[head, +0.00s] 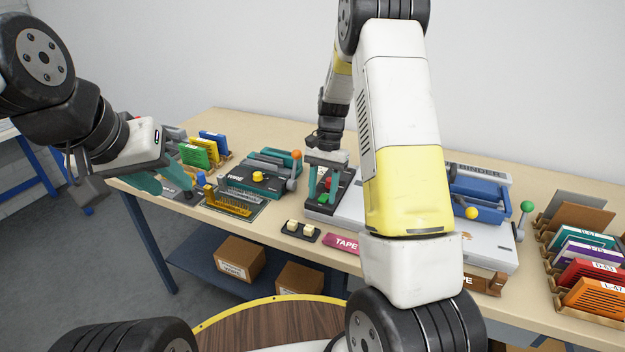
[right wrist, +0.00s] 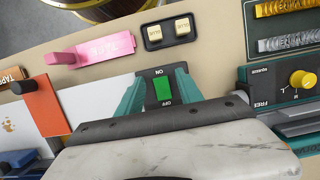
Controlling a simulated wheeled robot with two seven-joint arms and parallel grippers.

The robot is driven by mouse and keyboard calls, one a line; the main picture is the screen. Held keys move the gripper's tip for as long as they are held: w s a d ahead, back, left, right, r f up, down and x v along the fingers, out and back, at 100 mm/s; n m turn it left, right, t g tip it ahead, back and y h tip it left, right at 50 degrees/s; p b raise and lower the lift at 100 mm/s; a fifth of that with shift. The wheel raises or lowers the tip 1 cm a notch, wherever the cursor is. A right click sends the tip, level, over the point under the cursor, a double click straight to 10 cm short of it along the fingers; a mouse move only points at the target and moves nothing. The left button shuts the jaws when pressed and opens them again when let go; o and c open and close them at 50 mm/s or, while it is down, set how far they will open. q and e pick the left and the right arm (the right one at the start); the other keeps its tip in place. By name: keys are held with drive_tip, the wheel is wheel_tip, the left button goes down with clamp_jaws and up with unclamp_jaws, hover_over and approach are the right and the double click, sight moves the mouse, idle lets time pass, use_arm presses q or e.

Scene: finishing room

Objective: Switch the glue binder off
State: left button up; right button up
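The glue binder (head: 481,188) stands on the bench, its middle hidden behind my right arm in the head view. It has a blue clamp, a yellow knob and a green-ball lever. Its dark switch panel, with a green rocker (right wrist: 162,90) marked ON and OFF, shows in the right wrist view. My right gripper (head: 322,194) points down over this panel at the binder's left end. Its teal fingers are apart, one on each side of the rocker, with nothing between them. My left gripper (head: 168,189) hangs near the bench's left end, fingers apparently apart and empty.
A teal wire machine (head: 255,180) with a yellow knob stands left of the binder. Racks of coloured books (head: 590,275) fill the right end. Boxes (head: 238,259) sit on the lower shelf.

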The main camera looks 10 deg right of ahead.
sight(325, 195)
drive_tip(key=v, duration=0.8)
idle(0.4)
